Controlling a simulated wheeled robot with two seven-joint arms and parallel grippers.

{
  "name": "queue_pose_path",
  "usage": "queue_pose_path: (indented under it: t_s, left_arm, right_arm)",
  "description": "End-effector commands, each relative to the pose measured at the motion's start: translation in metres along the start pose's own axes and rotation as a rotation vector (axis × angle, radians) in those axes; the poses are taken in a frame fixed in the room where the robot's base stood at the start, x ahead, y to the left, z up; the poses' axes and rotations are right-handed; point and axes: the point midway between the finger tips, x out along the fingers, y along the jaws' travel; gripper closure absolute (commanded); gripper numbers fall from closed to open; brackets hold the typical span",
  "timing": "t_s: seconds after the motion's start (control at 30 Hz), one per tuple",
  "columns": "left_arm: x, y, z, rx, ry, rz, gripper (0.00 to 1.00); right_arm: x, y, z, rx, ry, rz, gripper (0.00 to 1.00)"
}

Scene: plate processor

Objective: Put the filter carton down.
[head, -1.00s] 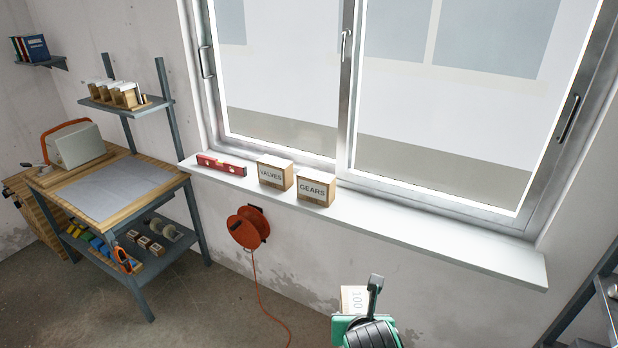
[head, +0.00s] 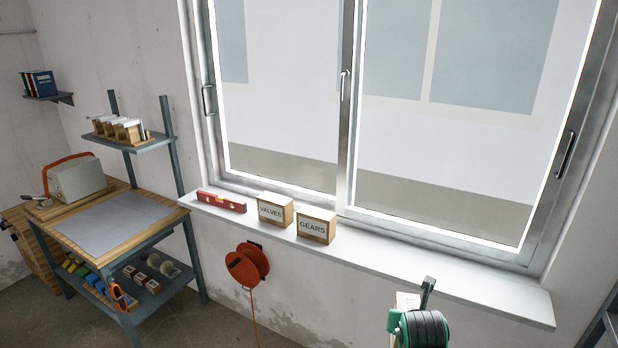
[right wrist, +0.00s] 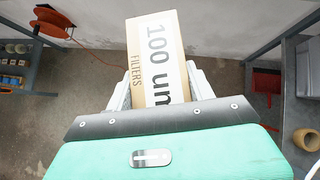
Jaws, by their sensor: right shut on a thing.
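The filter carton (right wrist: 155,62) is a pale box marked "100" and "FILTERS". In the right wrist view it stands out between the two fingers of my right gripper (right wrist: 160,86), which is shut on it. In the head view, only a small part of the carton (head: 407,299) shows behind my green and black right wrist, in front of the window sill's lower edge. The floor shows below the carton in the wrist view. My left gripper is out of view.
The white window sill (head: 440,287) holds a red level (head: 221,202), a VALVES box (head: 275,211) and a GEARS box (head: 316,227). Its right part is bare. An orange cable reel (head: 247,265) hangs below. A workbench (head: 112,220) stands left and grey shelving right.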

Motion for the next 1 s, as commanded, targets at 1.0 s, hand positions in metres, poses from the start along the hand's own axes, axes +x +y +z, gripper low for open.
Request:
queue_pose_path:
  t_s: [1.0]
  left_arm:
    - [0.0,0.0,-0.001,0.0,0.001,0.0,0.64]
  right_arm:
    - [0.059,-0.151,0.11,0.191,-0.003,-0.192,1.0]
